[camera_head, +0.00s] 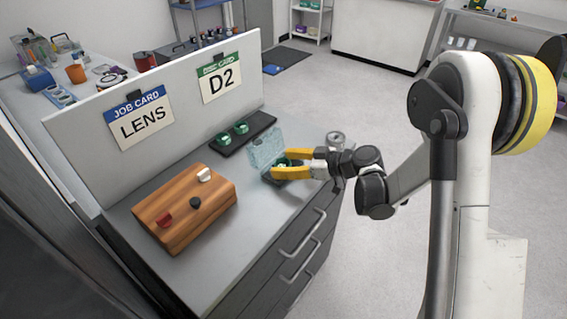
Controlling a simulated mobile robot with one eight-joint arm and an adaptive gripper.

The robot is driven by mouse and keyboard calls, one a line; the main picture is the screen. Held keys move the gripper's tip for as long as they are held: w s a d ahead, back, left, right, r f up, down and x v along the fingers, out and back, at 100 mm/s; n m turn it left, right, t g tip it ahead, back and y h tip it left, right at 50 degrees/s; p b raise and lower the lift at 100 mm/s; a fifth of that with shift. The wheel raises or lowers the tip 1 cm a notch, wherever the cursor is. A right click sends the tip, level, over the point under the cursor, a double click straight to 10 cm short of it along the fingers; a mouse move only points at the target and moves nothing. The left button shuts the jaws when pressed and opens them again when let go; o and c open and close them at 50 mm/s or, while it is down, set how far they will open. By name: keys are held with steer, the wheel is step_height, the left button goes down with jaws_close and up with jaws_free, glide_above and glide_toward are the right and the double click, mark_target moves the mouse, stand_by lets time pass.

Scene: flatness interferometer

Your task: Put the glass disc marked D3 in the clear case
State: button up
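The clear case (266,148) stands open on the grey bench top with its see-through lid raised. My gripper (280,163) has its two yellow fingers apart at the case's right side. Something green and dark shows between the fingers, at or in the case; I cannot tell whether the fingers touch it. Two green discs sit on a black tray (260,122) behind the case: a right disc (241,128) and a left disc (223,138). No D3 mark is readable on any disc. A card (220,79) on the upright panel reads D2.
A wooden block (184,218) with red, black and white knobs stands at the bench's front left. A white panel (185,128) with a LENS job card (140,118) rises along the back. A small metal item (335,139) stands behind my gripper. Bench top between block and case is clear.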

steer(key=shift+r, duration=0.1)
steer(key=shift+r+p, duration=0.2)
steer(key=shift+p, duration=0.1)
steer(key=p+v, duration=0.2)
steer(key=v, duration=1)
steer(key=shift+p, duration=0.35)
steer(key=shift+s+a+r+m+h, duration=0.1)
steer(key=shift+s+r+m+h, duration=0.1)
steer(key=shift+r+m+h, duration=0.25)
steer(key=s+d+r+m+h, duration=0.2)
steer(key=s+r+m+h, duration=0.1)
steer(key=s, duration=0.4)
steer(key=s+d+r+m+h, duration=0.3)
steer(key=s+m+h, duration=0.1)
steer(key=s, duration=0.3)
steer(key=s+d+r+m+t+h, duration=0.1)
steer(key=s+d+r+m+h, duration=0.2)
steer(key=s, duration=0.4)
steer(key=shift+s+d+r+m+h, duration=0.25)
steer(key=shift+s+m+h, duration=0.1)
steer(key=shift+m+h, duration=0.4)
